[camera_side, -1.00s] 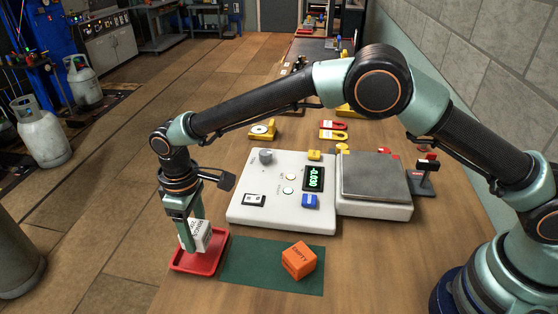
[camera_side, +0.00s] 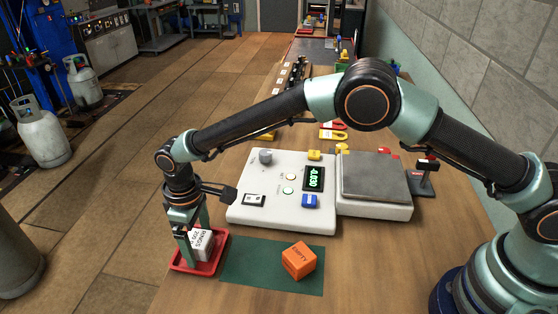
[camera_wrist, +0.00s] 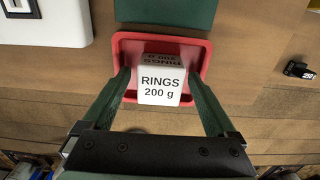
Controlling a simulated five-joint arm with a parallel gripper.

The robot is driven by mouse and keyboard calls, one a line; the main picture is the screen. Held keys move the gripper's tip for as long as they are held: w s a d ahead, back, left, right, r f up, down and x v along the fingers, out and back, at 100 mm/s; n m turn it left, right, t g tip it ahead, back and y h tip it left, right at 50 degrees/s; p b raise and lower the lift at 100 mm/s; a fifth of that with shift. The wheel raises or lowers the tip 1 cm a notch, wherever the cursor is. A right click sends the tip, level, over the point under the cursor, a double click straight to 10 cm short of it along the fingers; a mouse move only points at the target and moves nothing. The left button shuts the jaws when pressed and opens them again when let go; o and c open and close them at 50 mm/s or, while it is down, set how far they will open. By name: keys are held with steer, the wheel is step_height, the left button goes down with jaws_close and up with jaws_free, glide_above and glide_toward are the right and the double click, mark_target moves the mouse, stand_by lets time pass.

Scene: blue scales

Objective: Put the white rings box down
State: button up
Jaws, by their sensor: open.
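The white rings box (camera_side: 203,244), marked "RINGS 200 g", sits in the red tray (camera_side: 184,269) at the table's left edge. In the wrist view the box (camera_wrist: 161,86) stands inside the red tray (camera_wrist: 197,50), its lettering facing the camera. My gripper (camera_side: 197,252) is down at the tray. In the wrist view my gripper (camera_wrist: 162,92) is open, its two green fingers on either side of the box, with a gap seen at each side. The box's underside is hidden.
A green mat (camera_side: 240,262) with an orange "EMPTY" box (camera_side: 299,260) lies right of the tray. Behind stand a white scale console (camera_side: 268,212) reading -0.030 and its grey weighing plate (camera_side: 375,176). The table edge is close on the tray's left.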

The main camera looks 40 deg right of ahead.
mark_target(197, 238)
step_height(197, 238, up, 12)
steer(key=d+r+m+t, duration=0.1)
steer(key=d+r+m, duration=0.1)
steer(key=d+r, duration=0.8)
steer(key=s+d+r+m+t, duration=0.2)
steer(key=s+d, duration=0.2)
steer(key=d, duration=0.4)
steer(key=s+d+r+m+t, duration=0.1)
steer(key=s+d+r+m, duration=0.2)
steer(key=d, duration=0.6)
steer(key=s+d+f+m+t, duration=0.1)
steer(key=s+d+f+m, duration=0.1)
steer(key=s+d, duration=0.4)
steer(key=shift+s+d+f+t, duration=0.2)
steer(key=shift+s+f+t, duration=0.1)
steer(key=shift+s+f, duration=0.6)
steer(key=shift+s+r, duration=0.15)
steer(key=shift+r, duration=0.05)
